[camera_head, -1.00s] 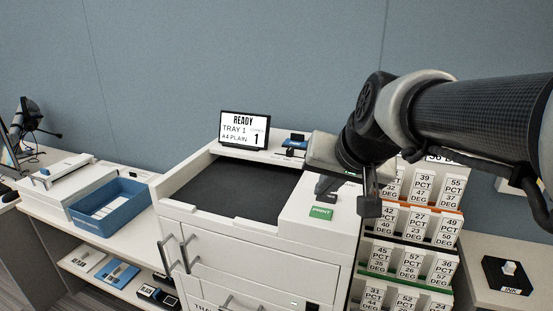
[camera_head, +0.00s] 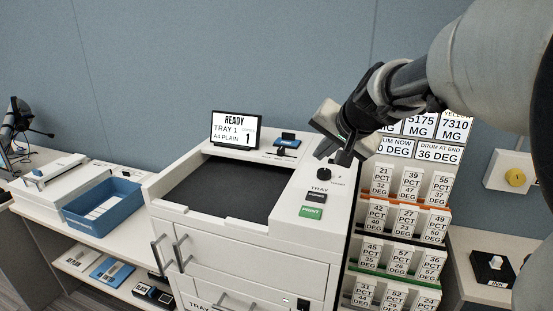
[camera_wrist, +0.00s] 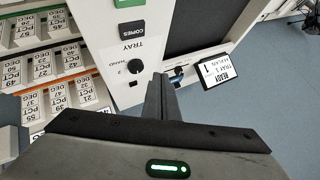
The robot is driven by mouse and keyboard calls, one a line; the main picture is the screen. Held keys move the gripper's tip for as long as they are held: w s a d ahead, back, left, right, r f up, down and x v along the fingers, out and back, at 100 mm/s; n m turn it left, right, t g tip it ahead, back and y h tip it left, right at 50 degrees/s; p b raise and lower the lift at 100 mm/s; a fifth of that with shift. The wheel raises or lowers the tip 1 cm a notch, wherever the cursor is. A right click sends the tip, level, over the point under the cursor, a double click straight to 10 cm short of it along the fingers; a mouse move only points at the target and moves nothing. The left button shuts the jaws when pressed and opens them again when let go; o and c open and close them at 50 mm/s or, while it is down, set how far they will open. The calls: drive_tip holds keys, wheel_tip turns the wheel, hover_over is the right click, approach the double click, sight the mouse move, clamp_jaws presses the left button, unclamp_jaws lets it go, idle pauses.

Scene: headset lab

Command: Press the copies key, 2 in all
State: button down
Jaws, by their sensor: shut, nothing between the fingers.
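The black copies key (camera_head: 316,197) sits on the right panel of the white printer (camera_head: 250,235), just behind the green print key (camera_head: 310,212). In the wrist view the copies key (camera_wrist: 132,28) reads COPIES and is uncovered. The printer's display (camera_head: 235,130) reads READY, TRAY 1, A4 PLAIN, with a 1 at its right; it also shows in the wrist view (camera_wrist: 219,69). My gripper (camera_head: 341,158) is shut and empty. It is over the back of the panel near the tray knob, apart from the copies key. Its fingers (camera_wrist: 160,80) show beside the knob in the wrist view.
The black tray knob (camera_head: 323,173) stands behind the copies key, close to my fingers. A blue-topped item (camera_head: 287,140) is right of the display. Racks of number cards (camera_head: 408,190) stand right of the printer. A blue bin (camera_head: 103,204) is to the left.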

sight(319, 198)
drive_tip(key=shift+f+b, duration=3.3)
drive_tip(key=shift+f, duration=0.95)
drive_tip(key=shift+f, duration=0.15)
drive_tip(key=shift+f+b, duration=0.25)
drive_tip(key=shift+b, duration=0.25)
drive_tip(key=shift+f+b, duration=0.5)
drive_tip(key=shift+b, duration=0.05)
drive_tip(key=shift+r, duration=0.1)
drive_tip(key=shift+r+p, duration=0.65)
drive_tip(key=shift+r, duration=0.1)
drive_tip(key=shift+r+p, duration=1.95)
drive_tip(key=shift+r, duration=0.6)
